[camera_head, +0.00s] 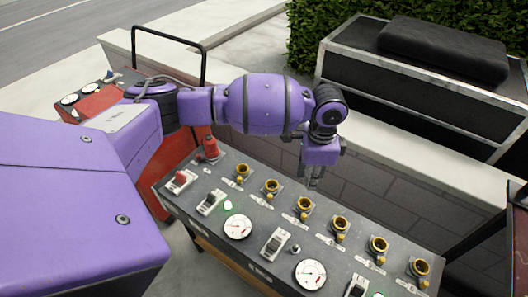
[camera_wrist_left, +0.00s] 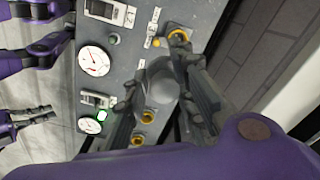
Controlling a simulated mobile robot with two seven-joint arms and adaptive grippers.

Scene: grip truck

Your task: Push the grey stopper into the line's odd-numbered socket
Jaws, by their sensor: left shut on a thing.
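My left gripper (camera_head: 314,180) hangs beyond the far edge of the grey control panel (camera_head: 255,217), close to the row of sockets. In the left wrist view it is shut on the grey stopper (camera_wrist_left: 161,84), a smooth rounded piece between the fingers. The stopper is hard to make out in the head view. Several yellow-rimmed sockets line the panel's far side, such as this one (camera_head: 304,203); one also shows in the wrist view (camera_wrist_left: 147,116).
A red machine (camera_head: 84,98) stands at left, a black case (camera_head: 425,85) behind. Dark paving lies beyond the panel.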

